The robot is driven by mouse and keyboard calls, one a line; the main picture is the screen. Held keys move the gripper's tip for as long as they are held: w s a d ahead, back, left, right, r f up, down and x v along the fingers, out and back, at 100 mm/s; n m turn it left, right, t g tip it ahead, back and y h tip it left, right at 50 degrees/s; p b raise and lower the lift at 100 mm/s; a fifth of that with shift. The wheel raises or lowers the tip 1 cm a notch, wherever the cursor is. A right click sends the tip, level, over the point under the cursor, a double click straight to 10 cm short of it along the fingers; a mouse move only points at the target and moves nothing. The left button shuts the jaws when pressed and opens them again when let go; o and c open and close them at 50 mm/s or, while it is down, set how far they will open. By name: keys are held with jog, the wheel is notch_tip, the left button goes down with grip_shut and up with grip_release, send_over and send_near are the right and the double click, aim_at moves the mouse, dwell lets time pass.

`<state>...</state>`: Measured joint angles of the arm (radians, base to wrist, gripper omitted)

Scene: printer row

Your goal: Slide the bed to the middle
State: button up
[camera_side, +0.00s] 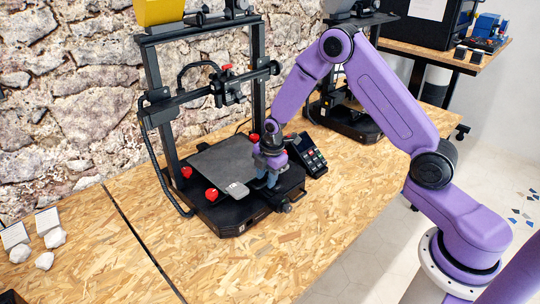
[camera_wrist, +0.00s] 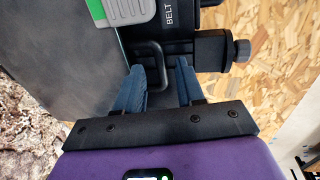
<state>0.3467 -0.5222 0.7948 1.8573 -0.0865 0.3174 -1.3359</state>
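The dark grey printer bed (camera_side: 222,158) lies flat on the near printer, with red knobs at its corners. Its surface also fills the left of the wrist view (camera_wrist: 60,45). A light grey tab (camera_side: 237,189) with a green edge in the wrist view (camera_wrist: 128,10) sits at the bed's front edge. My gripper (camera_side: 266,182) is low at the bed's front right edge. In the wrist view my gripper (camera_wrist: 158,70) has its two blue fingers apart, with a black handle loop (camera_wrist: 155,48) between their tips. I cannot tell whether either finger touches the handle.
The printer's upright frame (camera_side: 160,100) and crossbar rise behind the bed. A control panel with a screen (camera_side: 307,153) stands just right of my gripper. A belt tensioner knob (camera_wrist: 241,50) juts out beside the handle. Another printer (camera_side: 345,115) stands farther back.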

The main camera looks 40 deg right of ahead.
notch_tip(320, 180, up, 16)
jog(key=s, duration=0.3)
jog(key=shift+r, duration=0.2)
notch_tip(320, 180, up, 6)
jog(key=s, duration=0.3)
dwell(0.9)
jog(key=s+a+f+m+g, duration=0.1)
jog(key=s+a+m, duration=0.35)
jog(key=s, duration=1.05)
jog(key=s+d+f+m, duration=0.1)
jog(key=s+f, duration=0.1)
jog(key=s, duration=1.3)
jog(key=shift+s+d+f+g, duration=0.15)
jog(key=shift+s+f+g, duration=0.2)
jog(key=shift+g, duration=0.05)
